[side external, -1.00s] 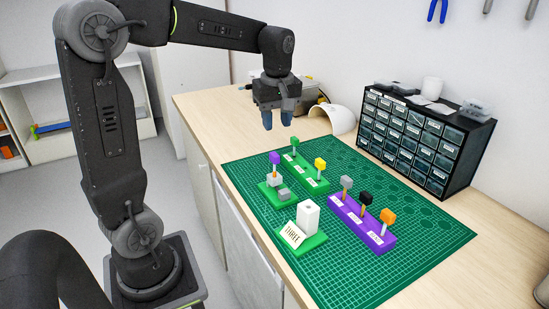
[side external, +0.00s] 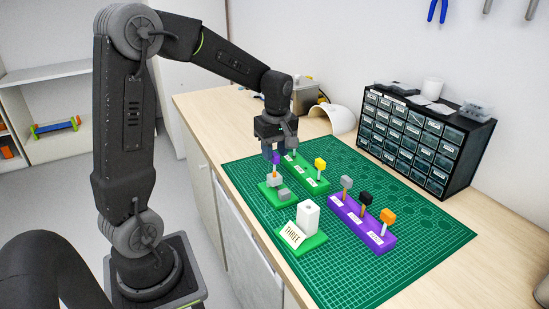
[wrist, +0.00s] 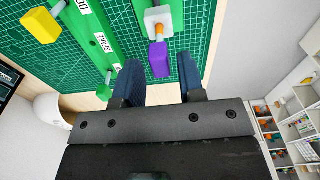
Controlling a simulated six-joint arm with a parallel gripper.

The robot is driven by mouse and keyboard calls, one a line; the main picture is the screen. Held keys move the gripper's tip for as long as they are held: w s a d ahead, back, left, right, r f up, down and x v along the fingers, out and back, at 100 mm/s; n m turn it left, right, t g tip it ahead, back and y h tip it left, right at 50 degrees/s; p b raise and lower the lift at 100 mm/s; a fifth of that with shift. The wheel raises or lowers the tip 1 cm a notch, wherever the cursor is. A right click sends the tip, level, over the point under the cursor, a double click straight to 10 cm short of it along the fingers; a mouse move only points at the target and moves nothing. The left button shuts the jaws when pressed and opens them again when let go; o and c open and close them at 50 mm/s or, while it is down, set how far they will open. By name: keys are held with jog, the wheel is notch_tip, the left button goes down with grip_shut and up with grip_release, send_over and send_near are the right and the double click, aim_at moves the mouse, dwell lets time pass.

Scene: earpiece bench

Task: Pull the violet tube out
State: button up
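The violet tube's violet block-shaped top (side external: 276,158) shows in the side view, with a thin stem below it in a light grey block (side external: 274,180) on a small green base (side external: 268,196). In the wrist view the violet top (wrist: 159,60) lies between the lines of my two blue fingers, near their tips, with an orange part of the stem beyond it. My gripper (side external: 278,152) points down at the violet top and partly covers it in the side view. My gripper (wrist: 160,84) is open, with space on both sides of the violet top.
A longer green holder (side external: 309,180) with a yellow-topped tube (side external: 320,164) stands close behind. A purple holder (side external: 347,213) carries grey, black and orange-topped tubes. A white block and a card reading THREE (side external: 294,235) stand in front. The right of the green mat (side external: 400,270) is clear.

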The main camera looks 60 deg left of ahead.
jog(key=shift+f, duration=0.4)
grip_shut()
dwell(0.4)
jog(key=shift+r, duration=1.7)
jog(key=shift+r, duration=2.85)
